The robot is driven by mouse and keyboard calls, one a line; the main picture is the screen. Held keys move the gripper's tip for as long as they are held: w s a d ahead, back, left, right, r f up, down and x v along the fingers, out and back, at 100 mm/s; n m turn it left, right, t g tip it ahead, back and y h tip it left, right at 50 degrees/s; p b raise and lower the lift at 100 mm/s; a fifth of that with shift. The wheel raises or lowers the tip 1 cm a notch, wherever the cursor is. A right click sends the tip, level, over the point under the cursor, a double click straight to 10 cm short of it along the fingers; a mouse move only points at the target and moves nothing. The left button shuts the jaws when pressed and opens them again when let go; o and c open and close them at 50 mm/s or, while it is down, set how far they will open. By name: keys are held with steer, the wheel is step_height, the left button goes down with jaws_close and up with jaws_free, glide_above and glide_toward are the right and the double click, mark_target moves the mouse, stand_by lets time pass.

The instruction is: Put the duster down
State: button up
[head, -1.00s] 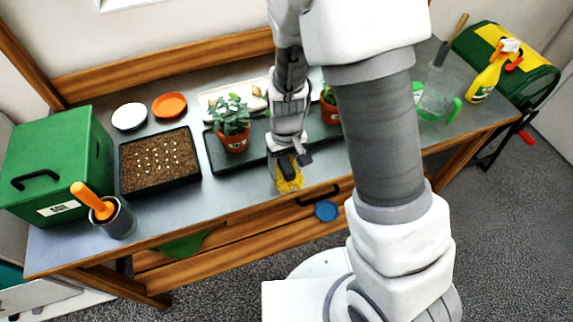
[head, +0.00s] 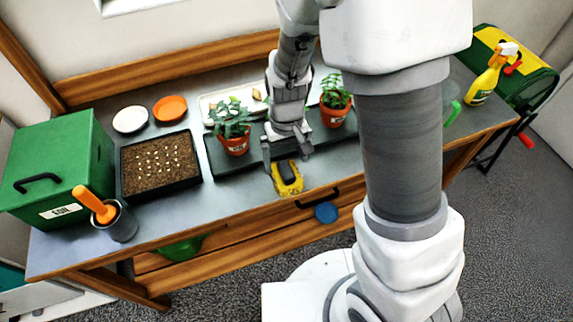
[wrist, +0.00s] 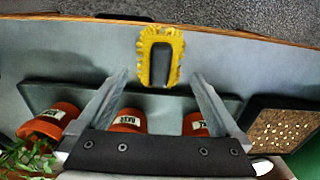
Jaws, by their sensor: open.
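The duster (head: 287,178) is yellow with a dark grip on its back. It lies on the grey tabletop near the front edge, just in front of the dark plant tray. It also shows in the wrist view (wrist: 160,57), with its yellow fringe around the dark back. My gripper (head: 288,157) is just behind and above the duster, with its fingers spread apart. In the wrist view the two fingers (wrist: 160,80) stand wide of the duster on either side, with nothing between them.
Potted plants (head: 233,132) stand on the dark tray (head: 213,158) behind the duster. A seed tray (head: 188,180), a green box (head: 60,165) and a grey pot with an orange handle (head: 118,222) are at left. A spray bottle (head: 488,78) is at right. The tabletop left of the duster is clear.

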step_height(320, 180, up, 7)
step_height(320, 180, up, 12)
steer(key=f+m+t+y, duration=0.1)
steer(key=t, duration=0.1)
glide_above(286, 169)
steer(key=s+d, duration=0.4)
steer(key=d, duration=0.1)
steer(key=s+d+r+m+t+h, duration=0.1)
steer(key=s+d+r+m+t, duration=0.1)
steer(key=s+d+r, duration=0.3)
steer(key=shift+s+d+r+t+p, duration=0.4)
steer(key=shift+s+r+t, duration=0.4)
steer(key=shift+s+r, duration=0.8)
steer(key=shift+s+f, duration=0.1)
steer(key=shift+f, duration=0.05)
